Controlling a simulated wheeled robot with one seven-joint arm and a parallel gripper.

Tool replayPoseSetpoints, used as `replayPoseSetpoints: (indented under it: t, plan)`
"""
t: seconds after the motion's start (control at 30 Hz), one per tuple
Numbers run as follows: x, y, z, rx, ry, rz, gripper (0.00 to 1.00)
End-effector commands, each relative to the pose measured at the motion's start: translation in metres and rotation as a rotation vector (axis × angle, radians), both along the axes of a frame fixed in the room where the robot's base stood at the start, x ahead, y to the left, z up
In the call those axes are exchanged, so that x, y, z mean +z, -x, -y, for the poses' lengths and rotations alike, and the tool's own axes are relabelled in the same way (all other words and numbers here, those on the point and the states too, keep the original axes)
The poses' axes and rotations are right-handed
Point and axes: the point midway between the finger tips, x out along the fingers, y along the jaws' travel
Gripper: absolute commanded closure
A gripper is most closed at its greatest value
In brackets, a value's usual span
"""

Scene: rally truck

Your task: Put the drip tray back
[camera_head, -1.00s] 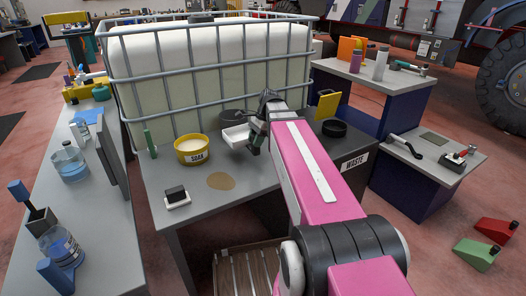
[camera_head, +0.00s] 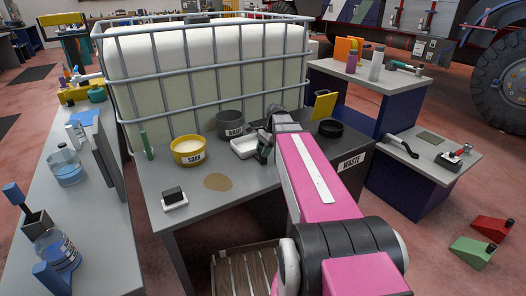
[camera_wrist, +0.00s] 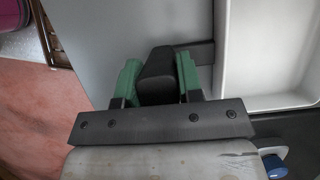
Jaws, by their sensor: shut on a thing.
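The drip tray (camera_head: 243,148) is a shallow white rectangular tray with a dark handle. In the head view it is level, at or just above the grey table, between the yellow bowl and the yellow stand. My gripper (camera_head: 264,150) is at its right side. In the wrist view my gripper (camera_wrist: 157,66) has its green fingers shut on the tray's dark handle (camera_wrist: 156,78), and the white tray (camera_wrist: 264,50) extends right. I cannot tell whether the tray touches the table. My arm hides part of the table.
A yellow SOAK bowl (camera_head: 188,151) stands left of the tray, and a grey labelled pot (camera_head: 231,124) stands behind it. The caged tank (camera_head: 205,75) rises behind. A brown patch (camera_head: 218,182) and a brush (camera_head: 174,198) lie in front. A black ring (camera_head: 331,128) lies right.

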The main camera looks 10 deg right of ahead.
Motion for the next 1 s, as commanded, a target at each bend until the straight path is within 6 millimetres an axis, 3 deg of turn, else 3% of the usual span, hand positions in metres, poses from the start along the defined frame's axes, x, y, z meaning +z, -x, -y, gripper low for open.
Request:
replayPoseSetpoints:
  t: [0.23,0.27,0.33,0.73,1.0]
  plan:
    - [-0.002,0.0,0.0,0.0,0.0,0.0,0.99]
    - [-0.003,0.0,0.0,0.0,0.0,0.0,0.63]
    - [-0.002,0.0,0.0,0.0,0.0,0.0,0.41]
    - [0.003,-0.001,0.001,0.0,0.0,0.001,0.41]
    - [0.037,-0.006,0.014,-0.001,0.0,0.002,0.41]
